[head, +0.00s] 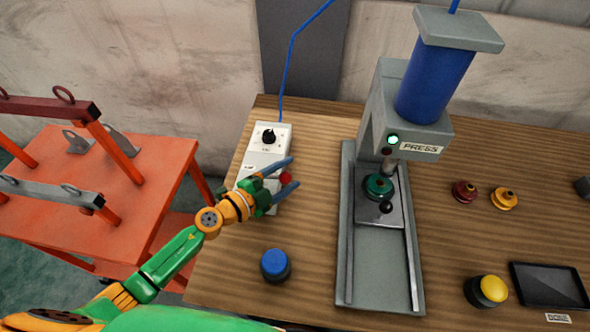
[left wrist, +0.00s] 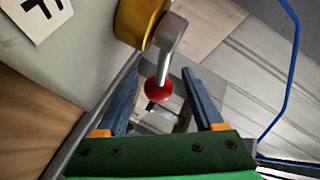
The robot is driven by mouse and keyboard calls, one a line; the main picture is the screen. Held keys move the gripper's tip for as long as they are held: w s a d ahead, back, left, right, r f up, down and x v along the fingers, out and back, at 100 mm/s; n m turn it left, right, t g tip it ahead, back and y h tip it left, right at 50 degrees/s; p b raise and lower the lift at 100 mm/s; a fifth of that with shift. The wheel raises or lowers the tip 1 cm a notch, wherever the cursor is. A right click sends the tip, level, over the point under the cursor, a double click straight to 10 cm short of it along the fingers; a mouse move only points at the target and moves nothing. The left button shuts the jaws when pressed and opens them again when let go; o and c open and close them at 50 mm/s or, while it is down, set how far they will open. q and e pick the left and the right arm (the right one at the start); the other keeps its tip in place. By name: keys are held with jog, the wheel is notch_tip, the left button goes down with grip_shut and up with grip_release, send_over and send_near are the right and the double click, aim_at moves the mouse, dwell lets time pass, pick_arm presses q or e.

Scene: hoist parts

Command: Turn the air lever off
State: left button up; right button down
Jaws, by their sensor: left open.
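The air lever shows in the left wrist view as a grey arm (left wrist: 173,38) on a brass hub (left wrist: 139,20), with a red ball knob (left wrist: 158,90) at its end. In the head view the red knob (head: 286,177) is at the right side of the grey control box (head: 262,160), partly covered by my gripper. My left gripper (head: 291,174) is open, its two blue-grey fingers on either side of the knob. In the left wrist view the knob appears between the fingers (left wrist: 160,76), with gaps on both sides. My right gripper is not in view.
A dial (head: 268,137) is on the box's upper part. A blue button (head: 275,264) stands in front. The press (head: 382,240) is to the right, with a yellow button (head: 487,291) and dark tablet (head: 550,287) beyond. An orange cart (head: 150,180) stands left of the wooden table (head: 225,275).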

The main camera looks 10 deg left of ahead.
pick_arm(q)
jog(key=shift+x, duration=1.45)
jog(key=shift+s+a, duration=0.1)
jog(key=shift+s, duration=0.15)
jog(key=c, duration=0.6)
grip_shut()
